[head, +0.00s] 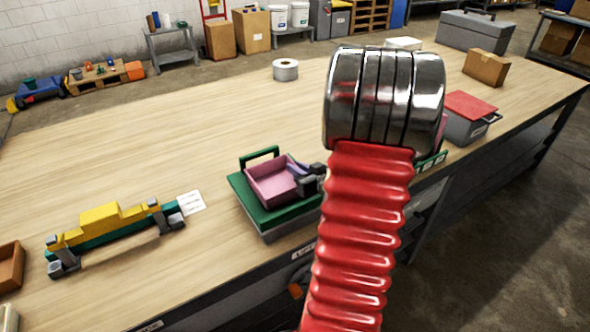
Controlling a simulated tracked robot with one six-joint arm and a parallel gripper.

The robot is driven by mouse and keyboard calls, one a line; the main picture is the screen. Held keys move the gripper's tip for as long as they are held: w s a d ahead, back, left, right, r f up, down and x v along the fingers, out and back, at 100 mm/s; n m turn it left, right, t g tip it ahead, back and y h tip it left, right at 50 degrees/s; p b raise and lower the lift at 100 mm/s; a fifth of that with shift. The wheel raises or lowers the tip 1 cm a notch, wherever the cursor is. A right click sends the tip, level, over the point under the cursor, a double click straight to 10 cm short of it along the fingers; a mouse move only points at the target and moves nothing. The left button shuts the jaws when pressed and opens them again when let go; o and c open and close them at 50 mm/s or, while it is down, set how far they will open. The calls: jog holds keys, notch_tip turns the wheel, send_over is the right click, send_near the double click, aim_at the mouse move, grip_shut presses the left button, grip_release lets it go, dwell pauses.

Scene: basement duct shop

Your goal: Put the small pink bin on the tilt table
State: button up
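The small pink bin (272,181) sits on the green top of what looks like the tilt table (282,215), near the bench's front edge. This table has a grey base and a dark green handle standing at its back left. Dark grey blocks at the bin's right side look like the fingertips of my gripper (313,179). My red ribbed arm with its shiny metal joint hides the rest of the gripper and the table's right end. A purple piece shows by the bin's right wall. I cannot tell whether the fingers hold the bin.
A yellow and green tool (112,226) lies left, beside a white card (191,203). An orange-brown tray (10,266) is at the left edge. A tape roll (285,69), a red-lidded grey box (468,118) and a cardboard box (486,67) stand farther back. The bench's middle left is clear.

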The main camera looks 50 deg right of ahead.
jog(key=shift+o, duration=0.8)
jog(key=shift+s+a+r, duration=0.1)
jog(key=shift+s+r, duration=0.25)
jog(key=shift+s, duration=0.15)
jog(key=v, duration=1.1)
jog(key=shift+w, duration=0.1)
